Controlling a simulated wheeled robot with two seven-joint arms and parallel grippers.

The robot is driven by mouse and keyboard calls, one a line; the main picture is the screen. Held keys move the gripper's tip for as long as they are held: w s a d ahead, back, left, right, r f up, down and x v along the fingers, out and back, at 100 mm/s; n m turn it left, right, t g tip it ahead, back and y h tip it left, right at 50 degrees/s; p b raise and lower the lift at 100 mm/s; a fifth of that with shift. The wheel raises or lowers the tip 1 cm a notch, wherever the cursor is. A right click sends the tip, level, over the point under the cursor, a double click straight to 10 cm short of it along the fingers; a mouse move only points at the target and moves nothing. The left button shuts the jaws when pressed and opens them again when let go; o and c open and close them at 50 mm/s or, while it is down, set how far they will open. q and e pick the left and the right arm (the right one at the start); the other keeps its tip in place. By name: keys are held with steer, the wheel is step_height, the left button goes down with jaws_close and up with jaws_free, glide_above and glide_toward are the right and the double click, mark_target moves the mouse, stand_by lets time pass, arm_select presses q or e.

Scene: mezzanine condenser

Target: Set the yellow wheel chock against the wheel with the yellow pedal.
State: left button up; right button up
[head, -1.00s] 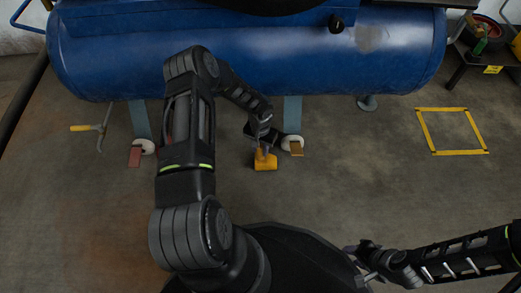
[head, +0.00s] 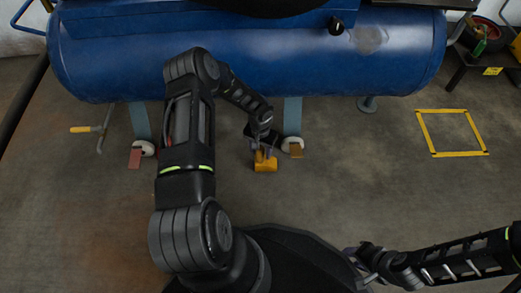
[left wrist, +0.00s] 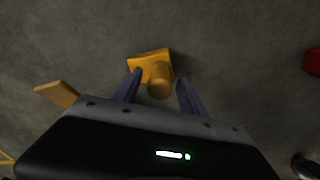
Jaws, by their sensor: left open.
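The yellow wheel chock (head: 265,164) lies on the floor below the blue tank, a little left of and nearer than the wheel (head: 289,142) with the yellow pedal (head: 296,151). There is a gap between chock and wheel. My left gripper (head: 262,149) is open, right above the chock. In the left wrist view the chock (left wrist: 146,63) has a round upright handle (left wrist: 160,82), which shows between the two spread fingers (left wrist: 160,92); I cannot tell whether they touch it. The yellow pedal (left wrist: 57,93) is at left there. My right gripper (head: 362,264) is empty at the lower right, its fingers apart.
A second wheel (head: 147,147) with a red pedal (head: 135,158) is further left. The blue tank (head: 250,55) hangs over the wheels. A yellow-handled tool (head: 85,128) lies at left. A yellow floor outline (head: 452,153) at right encloses bare floor.

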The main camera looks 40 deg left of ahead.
arm_select(q)
step_height(320, 180, up, 12)
steer(key=p, duration=0.4)
stand_by(0.7)
steer(key=s+d+f+h, duration=0.2)
steer(key=s+d+h, duration=0.1)
steer(key=d, duration=1.1)
steer(key=s+d+r+t, duration=0.1)
steer(key=s+d, duration=1.3)
steer(key=s, duration=0.1)
steer(key=shift+r+h, duration=0.15)
steer(key=shift+h, duration=0.25)
steer(key=shift+s+r+p, duration=0.1)
steer(key=shift+p, duration=0.2)
